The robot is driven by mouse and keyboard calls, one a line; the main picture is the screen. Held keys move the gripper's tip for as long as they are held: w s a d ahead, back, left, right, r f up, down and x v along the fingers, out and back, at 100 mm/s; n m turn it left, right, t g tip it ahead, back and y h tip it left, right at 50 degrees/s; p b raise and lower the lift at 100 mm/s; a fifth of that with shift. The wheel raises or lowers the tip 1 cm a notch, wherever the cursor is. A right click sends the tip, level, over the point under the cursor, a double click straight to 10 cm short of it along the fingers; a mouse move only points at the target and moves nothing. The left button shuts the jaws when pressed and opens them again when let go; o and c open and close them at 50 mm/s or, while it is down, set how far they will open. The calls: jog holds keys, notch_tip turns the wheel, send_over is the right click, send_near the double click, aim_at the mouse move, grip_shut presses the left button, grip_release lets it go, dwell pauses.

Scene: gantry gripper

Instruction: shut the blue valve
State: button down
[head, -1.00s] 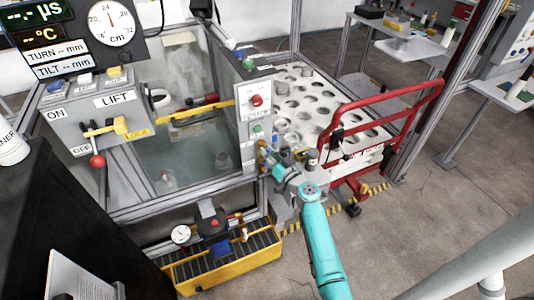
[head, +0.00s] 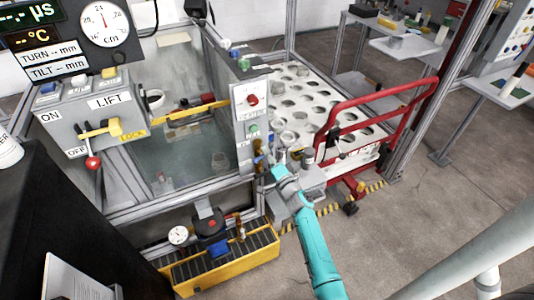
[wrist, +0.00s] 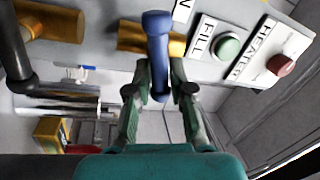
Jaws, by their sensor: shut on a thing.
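The blue valve handle (wrist: 158,28) stands in front of a brass pipe (wrist: 130,38) on the grey panel in the wrist view. My gripper (wrist: 158,92) is shut on the lower part of this handle, with one finger on each side. The handle's upper end sticks out above the fingertips. In the head view my gripper (head: 264,167) is at the lower end of the control panel (head: 247,118), beside the tank. The valve is small and partly hidden there.
A green FILL button (wrist: 228,46) and a red HEATER button (wrist: 281,65) are close to the right of the handle. A second brass pipe (wrist: 58,22) is at left. A yellow-edged bin (head: 225,269) stands below the tank, and a red-railed cart (head: 372,112) stands at right.

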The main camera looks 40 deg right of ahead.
jog(key=shift+d+f+m+h, duration=0.15)
jog(key=shift+m+h, duration=0.1)
jog(key=shift+m, duration=0.5)
jog(key=shift+a+f+m+h, duration=0.1)
jog(key=shift+m+h, duration=0.1)
jog(key=shift+m, duration=0.6)
jog(key=shift+d+f+m+h, duration=0.15)
jog(key=shift+m+h, duration=0.1)
jog(key=shift+m, duration=0.5)
jog(key=shift+a, duration=0.1)
jog(key=c, duration=1.1)
grip_release()
jog(key=shift+c, duration=0.2)
jog(key=shift+s, duration=0.15)
jog(key=v, duration=1.1)
jog(key=shift+s+a, duration=0.2)
jog(key=shift+s, duration=0.2)
